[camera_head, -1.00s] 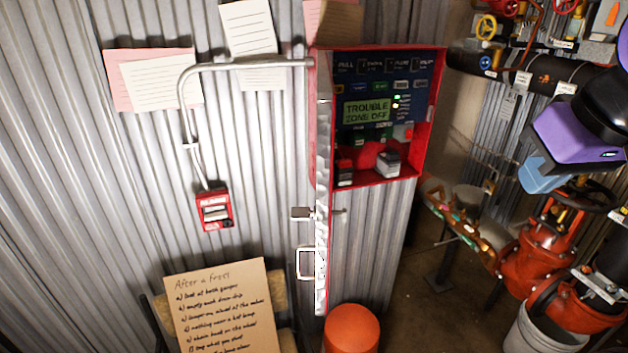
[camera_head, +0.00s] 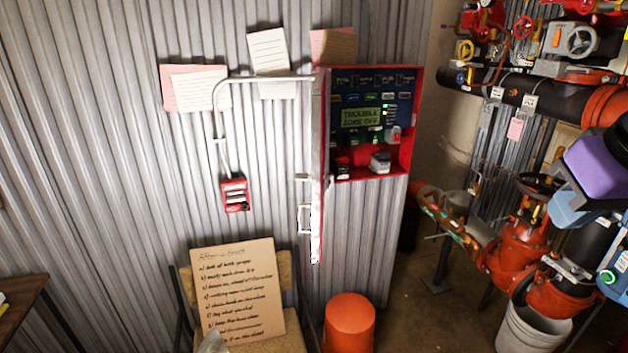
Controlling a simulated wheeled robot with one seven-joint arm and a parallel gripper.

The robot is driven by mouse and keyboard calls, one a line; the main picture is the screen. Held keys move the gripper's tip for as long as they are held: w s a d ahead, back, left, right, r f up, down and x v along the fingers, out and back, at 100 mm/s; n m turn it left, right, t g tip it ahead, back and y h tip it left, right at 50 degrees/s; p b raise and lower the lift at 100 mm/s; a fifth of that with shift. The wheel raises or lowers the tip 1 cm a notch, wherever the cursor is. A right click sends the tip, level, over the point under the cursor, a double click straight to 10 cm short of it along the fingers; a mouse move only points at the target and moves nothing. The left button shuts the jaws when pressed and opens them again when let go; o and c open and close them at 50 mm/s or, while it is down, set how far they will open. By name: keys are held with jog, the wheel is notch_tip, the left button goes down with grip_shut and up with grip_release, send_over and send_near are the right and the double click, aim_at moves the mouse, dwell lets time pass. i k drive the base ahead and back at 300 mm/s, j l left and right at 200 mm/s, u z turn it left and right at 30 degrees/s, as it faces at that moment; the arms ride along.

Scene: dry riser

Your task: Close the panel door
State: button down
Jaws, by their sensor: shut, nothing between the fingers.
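The panel door (camera_head: 317,200) stands open at the left side of a red-framed alarm panel box (camera_head: 412,120). I see it almost edge-on, as a narrow pale strip reaching out from the wall. A white pull handle (camera_head: 303,218) and a small latch piece (camera_head: 302,177) stick out on its left side. The panel inside shows a lit green screen (camera_head: 361,117) reading "TROUBLE ZONE OFF". My purple and blue arm links show at the right edge, well apart from the door. My gripper is not in view.
An orange rounded post (camera_head: 349,322) stands on the floor below the door. A chair with a handwritten board (camera_head: 238,290) stands left of it. Red valves (camera_head: 525,250), pipes and a white bucket (camera_head: 530,335) crowd the right. Bare floor (camera_head: 415,315) lies between.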

aim_at(321, 92)
jog(key=k+j, duration=0.1)
jog(key=j, duration=0.3)
jog(key=k+j, duration=0.15)
jog(key=j, duration=0.25)
jog(key=k+j, duration=0.1)
jog(key=j, duration=0.25)
jog(key=z, duration=0.05)
